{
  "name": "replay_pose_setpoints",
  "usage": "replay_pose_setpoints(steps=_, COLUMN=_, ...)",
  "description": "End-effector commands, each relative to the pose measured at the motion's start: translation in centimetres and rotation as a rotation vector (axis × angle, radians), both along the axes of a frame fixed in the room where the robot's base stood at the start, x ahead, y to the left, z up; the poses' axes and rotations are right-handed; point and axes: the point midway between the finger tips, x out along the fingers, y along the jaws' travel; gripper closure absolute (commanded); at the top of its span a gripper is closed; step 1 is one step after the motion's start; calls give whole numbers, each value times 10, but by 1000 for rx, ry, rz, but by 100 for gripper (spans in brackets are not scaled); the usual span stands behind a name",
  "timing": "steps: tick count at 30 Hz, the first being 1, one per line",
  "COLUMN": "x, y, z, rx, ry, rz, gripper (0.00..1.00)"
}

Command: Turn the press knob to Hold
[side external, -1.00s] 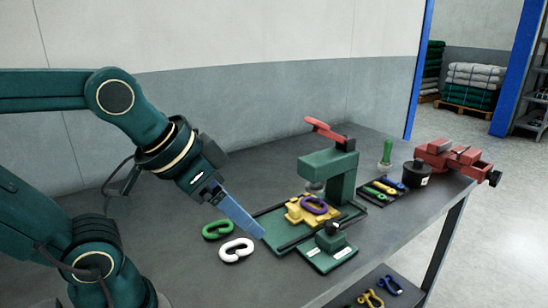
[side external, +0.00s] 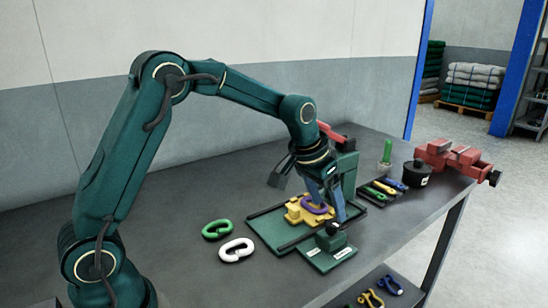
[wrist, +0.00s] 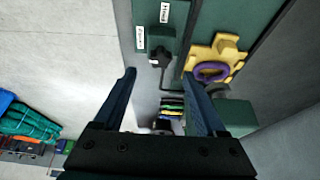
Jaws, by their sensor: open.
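The press knob (side external: 334,228) is a dark ball-topped knob on a green block with two white labels in front of the press. In the wrist view the knob (wrist: 158,58) shows just beyond my fingertips, beside the two labels (wrist: 152,25); their lettering is too small to read surely. My gripper (side external: 335,211) is open, pointing down above the knob area, close to the press (side external: 348,172). In the wrist view my gripper's fingers (wrist: 160,76) are spread with nothing between them, the knob lying roughly in line with the gap. Contact with the knob cannot be told.
A yellow fixture (side external: 294,213) holding a purple link (side external: 318,209) sits close beside my fingers. A green link (side external: 217,229) and a white link (side external: 236,250) lie left. A tray of coloured links (side external: 382,190), a black pot (side external: 417,174) and a red vise (side external: 450,157) stand right.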

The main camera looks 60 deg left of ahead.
Motion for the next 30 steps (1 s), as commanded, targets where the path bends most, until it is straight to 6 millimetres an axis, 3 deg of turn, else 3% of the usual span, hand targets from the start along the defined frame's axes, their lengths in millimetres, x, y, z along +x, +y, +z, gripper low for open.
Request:
replay_pose_setpoints(steps=12, x=16, y=1, z=-43, rx=0, ry=8, rz=2, gripper=26)
replay_pose_setpoints(steps=23, x=18, y=1, z=-49, rx=0, ry=6, rz=2, gripper=26)
replay_pose_setpoints(steps=29, x=18, y=1, z=-49, rx=0, ry=6, rz=2, gripper=99)
replay_pose_setpoints(steps=30, x=18, y=1, z=-49, rx=0, ry=6, rz=2, gripper=100)
